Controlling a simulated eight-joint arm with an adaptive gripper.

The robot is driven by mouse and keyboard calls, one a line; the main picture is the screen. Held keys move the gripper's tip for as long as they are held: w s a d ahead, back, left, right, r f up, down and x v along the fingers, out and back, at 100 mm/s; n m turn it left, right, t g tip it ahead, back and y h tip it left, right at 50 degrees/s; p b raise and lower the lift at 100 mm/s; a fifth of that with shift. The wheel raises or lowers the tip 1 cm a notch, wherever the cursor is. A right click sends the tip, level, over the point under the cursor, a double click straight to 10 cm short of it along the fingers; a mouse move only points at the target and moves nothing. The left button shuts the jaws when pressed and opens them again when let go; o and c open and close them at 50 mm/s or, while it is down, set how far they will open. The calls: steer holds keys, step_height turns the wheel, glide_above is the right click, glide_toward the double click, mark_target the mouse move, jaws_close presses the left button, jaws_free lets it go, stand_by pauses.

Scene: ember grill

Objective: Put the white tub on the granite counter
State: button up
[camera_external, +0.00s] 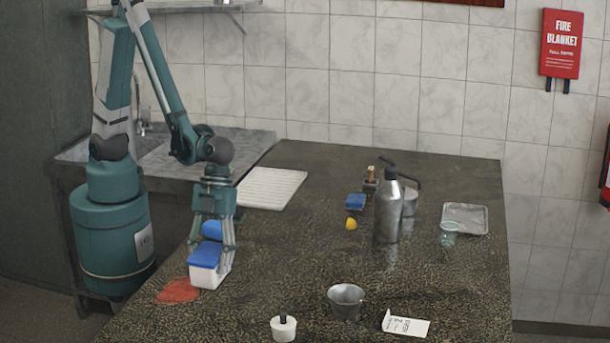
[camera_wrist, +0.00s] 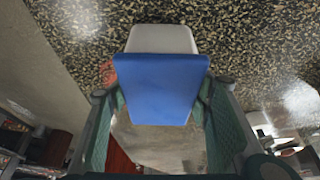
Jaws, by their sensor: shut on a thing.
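The white tub (camera_external: 208,276) has a blue top and is between the fingers of my gripper (camera_external: 212,262), at the left front of the granite counter (camera_external: 285,250). My gripper points down and is shut on the tub. Another blue patch shows higher up between the fingers; I cannot tell if it belongs to the tub. In the wrist view a blue panel fills the middle, with the white tub (camera_wrist: 162,39) showing beyond it and my gripper's fingers (camera_wrist: 163,98) on either side. I cannot tell whether the tub's base touches the counter or hangs just above it.
A red cloth-like patch (camera_external: 178,291) lies beside the tub. A white lidded pot (camera_external: 283,328), metal bucket (camera_external: 345,301) and paper card (camera_external: 405,324) are at the front. A metal bottle (camera_external: 388,212), yellow item (camera_external: 351,224) and tray (camera_external: 466,218) stand farther right. The counter's middle is clear.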

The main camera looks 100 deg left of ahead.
steer(key=shift+f, duration=0.2)
stand_by(0.3)
steer(key=o, duration=1.2)
steer(key=shift+r, duration=0.15)
steer(key=shift+p+v, duration=0.4)
steer(key=shift+v, duration=5.65)
